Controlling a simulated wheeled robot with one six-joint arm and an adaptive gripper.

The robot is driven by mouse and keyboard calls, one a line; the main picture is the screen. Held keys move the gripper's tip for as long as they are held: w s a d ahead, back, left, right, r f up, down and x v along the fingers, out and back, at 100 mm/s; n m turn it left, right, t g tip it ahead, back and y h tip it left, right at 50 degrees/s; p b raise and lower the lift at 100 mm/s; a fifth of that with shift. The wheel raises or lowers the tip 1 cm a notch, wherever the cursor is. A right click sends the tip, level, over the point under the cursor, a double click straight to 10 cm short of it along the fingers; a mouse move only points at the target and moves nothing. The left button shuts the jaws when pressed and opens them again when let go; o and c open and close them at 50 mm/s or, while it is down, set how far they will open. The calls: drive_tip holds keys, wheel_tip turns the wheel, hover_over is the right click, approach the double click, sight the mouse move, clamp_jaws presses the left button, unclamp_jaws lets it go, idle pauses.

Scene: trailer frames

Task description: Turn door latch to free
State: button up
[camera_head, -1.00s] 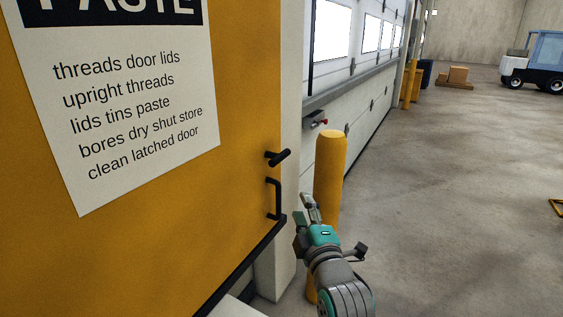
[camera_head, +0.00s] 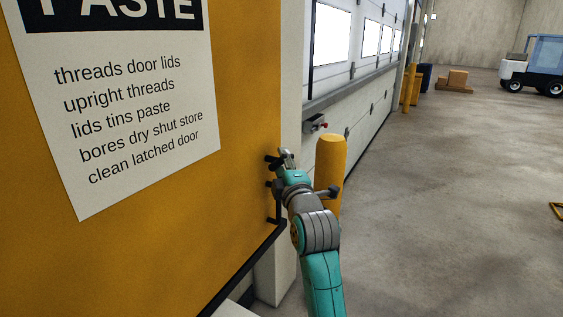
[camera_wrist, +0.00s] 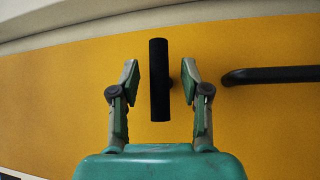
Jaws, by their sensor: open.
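The black latch lever (camera_wrist: 159,80) stands out from the yellow door (camera_wrist: 60,90). In the wrist view it lies between the two fingers of my gripper (camera_wrist: 160,82), with a gap on each side. My gripper is open. In the head view my gripper (camera_head: 281,160) is at the door's right edge and hides most of the latch. A black pull handle (camera_wrist: 270,75) is to the right in the wrist view. In the head view the handle (camera_head: 278,207) is below the latch, partly hidden by my arm.
A yellow bollard (camera_head: 331,160) stands close to the right of my arm. White dock doors (camera_head: 345,100) run along the wall behind it. Boxes on a pallet (camera_head: 457,80) and a blue and white vehicle (camera_head: 535,68) are far off. The floor to the right is mostly clear.

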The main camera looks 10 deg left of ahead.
drive_tip(key=shift+w+a+r, duration=0.1)
drive_tip(key=shift+w+a, duration=0.1)
drive_tip(key=shift+w, duration=0.35)
